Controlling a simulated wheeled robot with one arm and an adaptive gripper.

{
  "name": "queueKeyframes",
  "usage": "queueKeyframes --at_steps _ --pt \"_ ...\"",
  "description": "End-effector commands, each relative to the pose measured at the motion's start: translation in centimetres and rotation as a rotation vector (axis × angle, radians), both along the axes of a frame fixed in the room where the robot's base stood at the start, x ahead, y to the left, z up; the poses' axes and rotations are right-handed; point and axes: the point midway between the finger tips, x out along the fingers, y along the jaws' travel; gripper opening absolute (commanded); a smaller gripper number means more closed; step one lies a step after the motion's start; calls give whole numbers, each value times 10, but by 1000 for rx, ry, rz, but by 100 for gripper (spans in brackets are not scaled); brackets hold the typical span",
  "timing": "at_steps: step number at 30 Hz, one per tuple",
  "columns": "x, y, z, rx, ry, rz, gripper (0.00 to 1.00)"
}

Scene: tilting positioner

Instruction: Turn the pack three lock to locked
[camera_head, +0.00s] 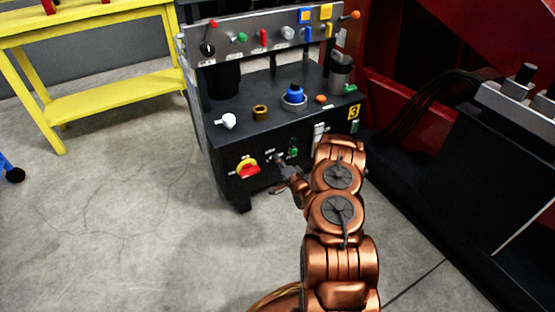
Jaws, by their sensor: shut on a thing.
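The dark power pack with the yellow number 3 label (353,112) stands in the upper middle of the view. My gripper (281,163) is at its front panel, between a red and yellow rotary switch (248,168) and a small green control (293,152). The gripper is shut on a small grey part there, which appears to be the pack three lock. The fingers cover most of it, so which way it is turned cannot be told.
The pack's upper panel (275,42) carries several coloured knobs and levers. A yellow bench (115,97) stands at left. A dark unit with a grey top (515,103) stands at right, with black cables behind it.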

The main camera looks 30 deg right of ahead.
Motion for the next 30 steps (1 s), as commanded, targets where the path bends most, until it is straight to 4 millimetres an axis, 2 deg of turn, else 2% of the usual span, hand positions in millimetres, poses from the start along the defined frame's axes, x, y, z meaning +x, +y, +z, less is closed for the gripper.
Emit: queueKeyframes --at_steps 13,30 --pt "0 -2 -6 276 -23 -1 0" --pt "0 -2 -7 340 -29 -1 0"
